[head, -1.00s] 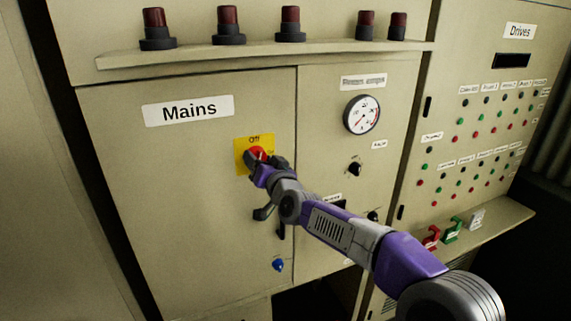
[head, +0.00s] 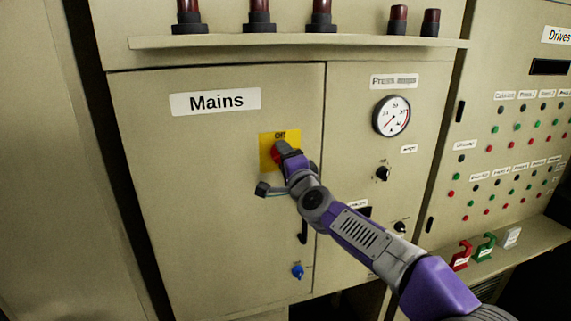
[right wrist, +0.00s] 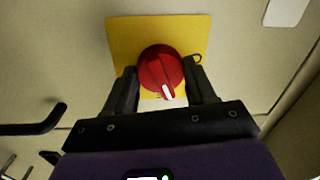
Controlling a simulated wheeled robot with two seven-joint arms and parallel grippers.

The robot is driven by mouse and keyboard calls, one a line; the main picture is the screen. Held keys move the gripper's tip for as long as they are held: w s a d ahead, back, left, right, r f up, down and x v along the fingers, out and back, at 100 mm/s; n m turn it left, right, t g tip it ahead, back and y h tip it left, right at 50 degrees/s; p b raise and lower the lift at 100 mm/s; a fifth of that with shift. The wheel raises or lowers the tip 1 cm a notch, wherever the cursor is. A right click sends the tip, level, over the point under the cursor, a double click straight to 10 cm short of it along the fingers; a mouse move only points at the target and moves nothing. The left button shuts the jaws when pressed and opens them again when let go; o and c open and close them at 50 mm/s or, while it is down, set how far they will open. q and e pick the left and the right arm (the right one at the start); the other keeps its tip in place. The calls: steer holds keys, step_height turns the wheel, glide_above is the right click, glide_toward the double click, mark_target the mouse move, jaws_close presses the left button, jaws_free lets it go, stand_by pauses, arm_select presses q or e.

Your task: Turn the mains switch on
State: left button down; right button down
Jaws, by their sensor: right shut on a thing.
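The mains switch is a red round knob (head: 277,153) on a yellow plate (head: 267,158), on the cabinet door below the "Mains" label (head: 215,102). "Off" is readable at the plate's top in the head view. My right gripper (head: 283,151) is at the knob and partly hides it. In the right wrist view, the red knob (right wrist: 162,72) sits between the two fingers of my right gripper (right wrist: 163,84), which is shut on it. The knob's white mark points down and slightly right in that view. My left gripper is not in view.
A black door handle (head: 303,232) and a blue knob (head: 297,271) are lower on the cabinet. A gauge (head: 392,116) is to the right. A shelf (head: 300,42) with several red lamps runs above.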

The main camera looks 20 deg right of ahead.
steer(key=m+b, duration=0.1)
steer(key=m, duration=0.3)
steer(key=shift+h, duration=0.3)
steer(key=shift+m, duration=0.4)
steer(key=shift+c, duration=1.8)
jaws_free()
steer(key=shift+s, duration=0.1)
steer(key=s+b, duration=0.1)
steer(key=s, duration=0.6)
steer(key=shift+s+f+b, duration=0.2)
steer(key=shift+f+b, duration=0.1)
steer(key=shift+b, duration=0.05)
